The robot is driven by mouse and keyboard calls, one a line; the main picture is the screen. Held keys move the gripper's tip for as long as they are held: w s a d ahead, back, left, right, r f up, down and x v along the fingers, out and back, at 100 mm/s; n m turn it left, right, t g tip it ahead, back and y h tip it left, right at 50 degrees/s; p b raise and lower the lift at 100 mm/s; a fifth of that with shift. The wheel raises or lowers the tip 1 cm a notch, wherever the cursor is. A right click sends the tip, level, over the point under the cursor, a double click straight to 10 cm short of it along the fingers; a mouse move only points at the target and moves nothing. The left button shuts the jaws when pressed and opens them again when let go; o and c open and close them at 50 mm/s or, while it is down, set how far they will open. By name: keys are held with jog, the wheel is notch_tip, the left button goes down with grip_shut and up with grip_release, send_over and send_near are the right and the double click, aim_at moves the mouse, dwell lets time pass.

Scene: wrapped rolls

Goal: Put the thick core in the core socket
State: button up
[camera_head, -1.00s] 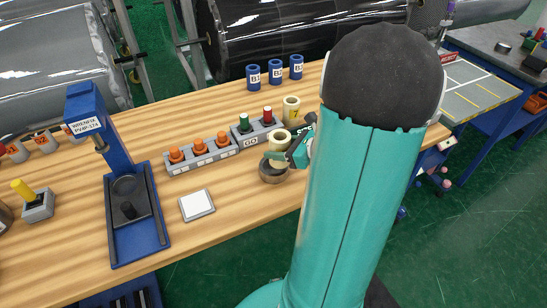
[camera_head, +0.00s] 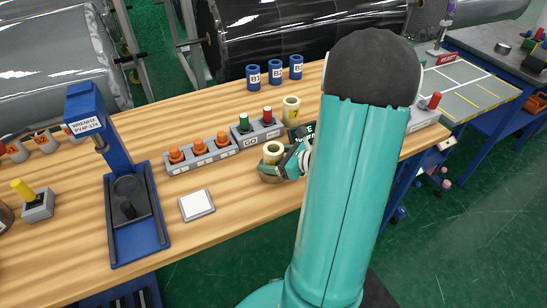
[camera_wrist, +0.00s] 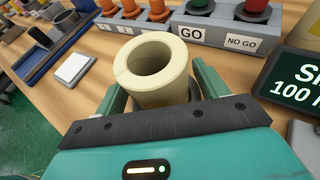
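The cream thick core (camera_head: 271,150) stands upright, its hollow top open; it also shows in the wrist view (camera_wrist: 150,85). My gripper (camera_head: 282,165) is shut on it, with one finger on each side in the wrist view (camera_wrist: 158,98).
A second cream roll (camera_head: 291,108) stands behind, near the GO / NO GO gauge block (camera_head: 258,134). A dark display (camera_wrist: 295,85) is close on the right. A rack with orange plugs (camera_head: 201,153) and a white pad (camera_head: 196,204) are to the left.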

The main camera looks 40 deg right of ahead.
jog(key=shift+r, duration=0.1)
jog(key=shift+s+r, duration=0.15)
jog(key=shift+s, duration=0.05)
jog(key=v, duration=1.2)
jog(key=w+a+r+n+g+y, duration=0.15)
jog(key=a+n+g, duration=0.25)
jog(key=a+n, duration=0.4)
jog(key=w+a+r+n+g+y, duration=0.1)
jog(key=w+a+r+n+g, duration=0.15)
jog(key=a+n, duration=0.6)
jog(key=s+a+r+n+h, duration=0.3)
jog(key=a+r+n+h, duration=0.3)
jog(key=a+r+n, duration=0.3)
jog(key=a+n, duration=0.4)
jog(key=n, duration=0.3)
jog(key=shift+s+a+g, duration=0.35)
jog(key=shift+s+a, duration=0.05)
jog(key=shift+d+r+h, duration=0.1)
jog(key=shift+d+h, duration=0.05)
jog(key=shift+h, duration=0.1)
